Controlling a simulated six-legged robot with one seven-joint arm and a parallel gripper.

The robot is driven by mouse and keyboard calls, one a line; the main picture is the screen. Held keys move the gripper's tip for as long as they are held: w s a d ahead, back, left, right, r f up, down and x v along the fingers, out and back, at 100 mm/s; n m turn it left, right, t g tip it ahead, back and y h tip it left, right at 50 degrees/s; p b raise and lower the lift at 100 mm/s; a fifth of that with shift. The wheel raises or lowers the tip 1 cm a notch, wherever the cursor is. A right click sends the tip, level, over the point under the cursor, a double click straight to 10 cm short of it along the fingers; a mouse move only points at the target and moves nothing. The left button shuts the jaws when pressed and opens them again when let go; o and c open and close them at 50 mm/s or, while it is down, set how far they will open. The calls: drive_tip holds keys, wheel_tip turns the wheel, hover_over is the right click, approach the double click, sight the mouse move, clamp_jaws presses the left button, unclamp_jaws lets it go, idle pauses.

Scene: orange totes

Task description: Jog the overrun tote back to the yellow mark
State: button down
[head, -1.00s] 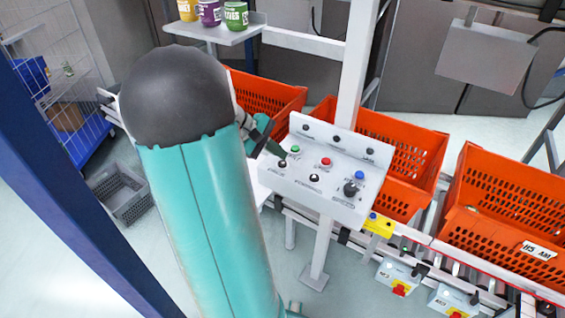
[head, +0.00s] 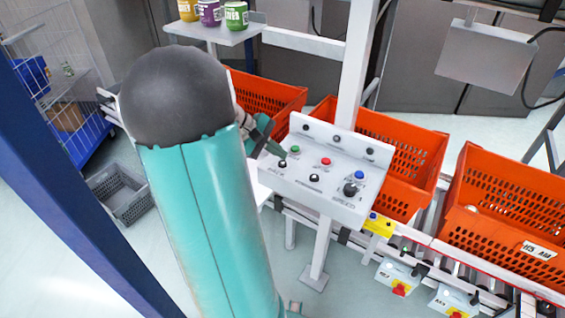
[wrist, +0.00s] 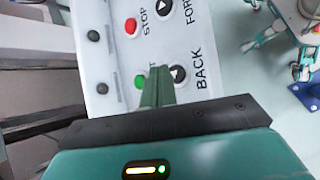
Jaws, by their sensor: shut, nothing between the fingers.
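A white control panel (head: 330,165) stands before the conveyor. In the wrist view my gripper (wrist: 157,72) is shut and empty, its fingertips over the panel between the green button (wrist: 140,82) and the black BACK button (wrist: 179,74). In the head view my gripper (head: 283,154) is just above the BACK button (head: 282,164); contact cannot be told. Orange totes stand behind the panel: one at left (head: 268,92), one in the middle (head: 405,140), one at right (head: 515,195) with a white label. Which is the overrun tote is unclear. I cannot make out the yellow mark for sure.
The panel also has a red STOP button (wrist: 130,27), a FORWARD button (wrist: 163,7), a blue button (head: 359,174) and a black knob (head: 350,190). A yellow block (head: 378,225) sits on the conveyor's near side.

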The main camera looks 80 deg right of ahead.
sight(278, 163)
drive_tip(key=shift+f, duration=0.1)
idle(0.6)
drive_tip(key=shift+f, duration=0.35)
drive_tip(key=shift+f, duration=0.45)
idle(0.6)
drive_tip(key=shift+r, duration=3.4)
